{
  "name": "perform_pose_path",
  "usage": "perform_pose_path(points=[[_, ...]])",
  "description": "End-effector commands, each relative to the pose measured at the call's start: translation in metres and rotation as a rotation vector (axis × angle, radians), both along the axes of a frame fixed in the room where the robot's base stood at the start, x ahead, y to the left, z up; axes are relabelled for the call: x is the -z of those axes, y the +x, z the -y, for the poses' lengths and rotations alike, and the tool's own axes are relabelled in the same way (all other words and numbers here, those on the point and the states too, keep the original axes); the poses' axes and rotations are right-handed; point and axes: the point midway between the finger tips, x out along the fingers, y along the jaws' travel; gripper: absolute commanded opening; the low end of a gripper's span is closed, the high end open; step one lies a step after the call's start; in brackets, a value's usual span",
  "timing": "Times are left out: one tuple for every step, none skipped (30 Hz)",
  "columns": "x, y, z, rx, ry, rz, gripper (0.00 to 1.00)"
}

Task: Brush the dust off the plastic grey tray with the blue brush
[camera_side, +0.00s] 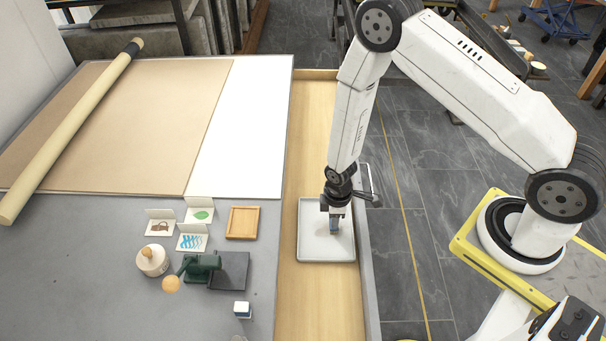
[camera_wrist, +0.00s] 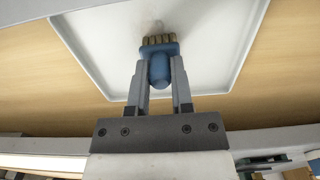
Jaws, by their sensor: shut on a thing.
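The grey plastic tray (camera_side: 312,247) lies flat on the wooden strip along the right side of the table. It also fills the upper middle of the wrist view (camera_wrist: 212,78). My gripper (camera_side: 335,222) is over the tray, pointing down. It is shut on the blue brush (camera_wrist: 159,66), whose tan bristles point toward the tray. I cannot tell for sure whether the bristles touch the tray. A faint greyish patch, perhaps dust (camera_wrist: 153,27), shows on the tray just beyond the bristles.
Left of the tray stand a small wooden tray (camera_side: 242,222), picture cards (camera_side: 191,238), a green tool (camera_side: 201,267), a round wooden-knobbed pot (camera_side: 152,261) and a small blue-white block (camera_side: 242,309). A long roll (camera_side: 70,130) lies at far left. The wooden strip (camera_side: 305,300) in front of the tray is clear.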

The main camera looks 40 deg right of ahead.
Motion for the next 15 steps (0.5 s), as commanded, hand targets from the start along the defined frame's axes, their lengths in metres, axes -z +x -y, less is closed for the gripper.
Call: perform_pose_path(points=[[-0.001,-0.004,-0.004,-0.002,0.000,-0.001,0.00],[0.000,-0.006,-0.006,-0.003,0.000,-0.001,0.00],[-0.001,-0.008,-0.009,-0.003,0.000,-0.001,0.00],[-0.001,-0.011,-0.011,-0.003,-0.001,-0.002,0.00],[0.000,-0.013,-0.012,-0.002,0.000,-0.003,0.00],[-0.001,-0.013,-0.015,-0.002,0.000,0.000,0.00],[0.000,-0.010,-0.017,-0.002,0.001,0.001,0.00],[0.001,-0.008,-0.019,-0.002,0.000,0.000,0.00],[-0.001,-0.004,-0.021,-0.002,0.001,0.002,0.00],[0.000,-0.003,-0.023,-0.002,0.001,0.002,0.00],[0.001,-0.001,-0.022,0.001,0.000,0.000,0.00],[-0.001,0.002,-0.018,0.003,0.000,0.001,0.00],[-0.001,0.004,-0.016,0.003,0.001,0.001,0.00],[0.000,0.006,-0.014,0.004,0.000,0.001,0.00],[-0.001,0.009,-0.011,0.004,0.001,0.002,0.00]])
